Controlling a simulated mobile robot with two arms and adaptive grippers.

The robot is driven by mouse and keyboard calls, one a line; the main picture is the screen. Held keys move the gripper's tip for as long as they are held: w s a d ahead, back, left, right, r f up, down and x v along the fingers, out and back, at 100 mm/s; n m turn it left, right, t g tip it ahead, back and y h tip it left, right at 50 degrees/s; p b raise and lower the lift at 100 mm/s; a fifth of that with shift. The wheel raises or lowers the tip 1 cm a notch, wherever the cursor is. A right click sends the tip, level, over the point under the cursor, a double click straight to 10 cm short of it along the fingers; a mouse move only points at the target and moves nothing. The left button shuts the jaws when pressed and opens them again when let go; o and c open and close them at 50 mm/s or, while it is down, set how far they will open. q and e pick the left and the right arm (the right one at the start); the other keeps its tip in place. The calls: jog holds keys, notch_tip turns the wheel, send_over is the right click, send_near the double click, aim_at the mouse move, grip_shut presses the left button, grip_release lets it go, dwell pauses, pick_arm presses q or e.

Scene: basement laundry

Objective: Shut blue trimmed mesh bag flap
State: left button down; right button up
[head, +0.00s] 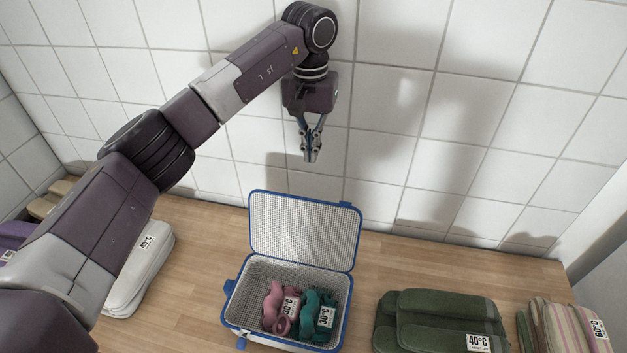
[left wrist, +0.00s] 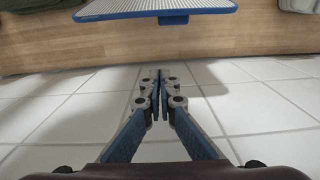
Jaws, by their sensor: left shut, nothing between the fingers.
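The blue trimmed mesh bag (head: 237,318) stands on the wooden counter with its flap (head: 305,228) raised upright at the back. Inside lie a pink bundle (head: 272,303) and a teal bundle (head: 310,312), each with a 30°C tag. My left gripper (head: 311,158) is shut and empty, pointing down above and behind the flap, near the tiled wall. It does not touch the flap. In the left wrist view the shut fingers (left wrist: 158,82) show, with the flap's blue edge (left wrist: 160,15) beyond them at the top. My right gripper is not in view.
Folded green towels (head: 437,318) with a 40°C tag lie right of the bag, and striped cloths (head: 566,328) with a 60°C tag farther right. White folded cloth (head: 140,272) lies to the left. The white tiled wall (head: 400,150) rises close behind the counter (head: 200,250).

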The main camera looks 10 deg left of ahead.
pick_arm(q)
jog(key=s+f+p, duration=0.4)
jog(key=f+p, duration=0.1)
jog(key=f, duration=0.2)
jog(key=shift+s+a+f, duration=0.2)
jog(key=shift+a+f, duration=0.1)
jog(key=shift+a, duration=0.05)
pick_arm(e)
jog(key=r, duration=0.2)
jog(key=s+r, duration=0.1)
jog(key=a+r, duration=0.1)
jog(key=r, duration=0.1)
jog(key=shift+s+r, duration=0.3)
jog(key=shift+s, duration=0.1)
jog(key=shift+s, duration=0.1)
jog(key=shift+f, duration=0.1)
